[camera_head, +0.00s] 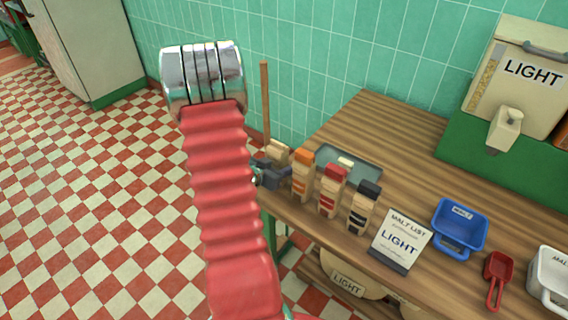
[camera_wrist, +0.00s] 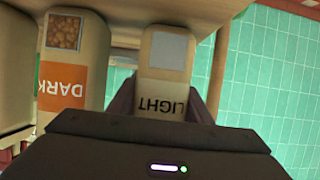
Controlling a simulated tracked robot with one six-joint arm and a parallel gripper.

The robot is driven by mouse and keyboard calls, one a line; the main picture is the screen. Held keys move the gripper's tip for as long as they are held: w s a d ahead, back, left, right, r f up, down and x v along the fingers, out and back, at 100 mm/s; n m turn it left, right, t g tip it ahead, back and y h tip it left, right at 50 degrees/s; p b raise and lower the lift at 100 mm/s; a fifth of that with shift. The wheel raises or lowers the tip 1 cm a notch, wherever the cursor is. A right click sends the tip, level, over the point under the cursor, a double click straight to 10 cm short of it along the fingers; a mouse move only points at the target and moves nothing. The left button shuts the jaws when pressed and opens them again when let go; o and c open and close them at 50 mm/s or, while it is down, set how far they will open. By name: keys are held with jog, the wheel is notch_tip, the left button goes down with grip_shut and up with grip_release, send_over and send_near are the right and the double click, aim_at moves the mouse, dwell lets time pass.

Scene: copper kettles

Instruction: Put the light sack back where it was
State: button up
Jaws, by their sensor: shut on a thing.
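The light sack (camera_wrist: 166,75), cream with a grey-blue window and the word LIGHT, is between the jaws of my gripper (camera_wrist: 163,108) in the wrist view, where the lettering is upside down. My gripper is shut on it. In the head view the sack (camera_head: 277,151) shows only in part behind my gripper (camera_head: 271,174), at the left end of the wooden counter (camera_head: 400,125). It is just left of the orange-labelled dark sack (camera_head: 302,175). I cannot tell whether its base touches the counter.
Red-labelled (camera_head: 332,191) and black-labelled (camera_head: 363,208) sacks continue the row. A grey-green tray (camera_head: 372,172) lies behind it. A LIGHT malt list card (camera_head: 400,242), blue scoop tub (camera_head: 460,228) and red scoop (camera_head: 498,268) are to the right. A wooden pole (camera_head: 265,95) stands by the wall.

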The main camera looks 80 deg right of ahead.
aim_at(278, 163)
jog(key=shift+f, duration=0.2)
jog(key=o, duration=1.3)
jog(key=shift+c, duration=0.2)
jog(key=shift+w+a+r, duration=0.2)
jog(key=shift+a+r, duration=0.1)
jog(key=shift+a, duration=0.05)
jog(key=v, duration=1.1)
jog(key=shift+w, duration=0.1)
